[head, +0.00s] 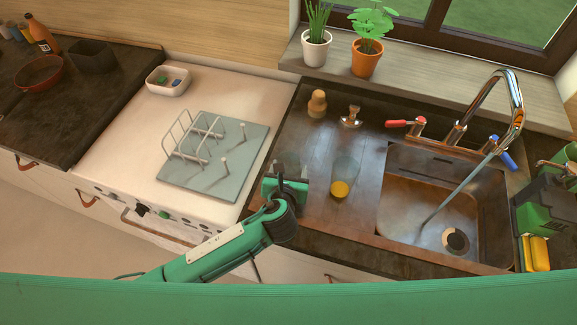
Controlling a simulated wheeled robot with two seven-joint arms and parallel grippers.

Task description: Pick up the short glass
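A short clear glass (288,161) stands on the dark wooden counter, just beyond my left gripper (286,184). Its lower part is hidden by the gripper. My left arm comes in from the lower left, and its gripper is right at the near side of the glass. The fingers overlap the glass in this view, so I cannot tell how far apart they are or whether they touch it. My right gripper is not in view.
A wooden pepper-mill-like object (317,103) and a small metal-topped item (351,117) stand behind. A drying rack (240,178) is at left.

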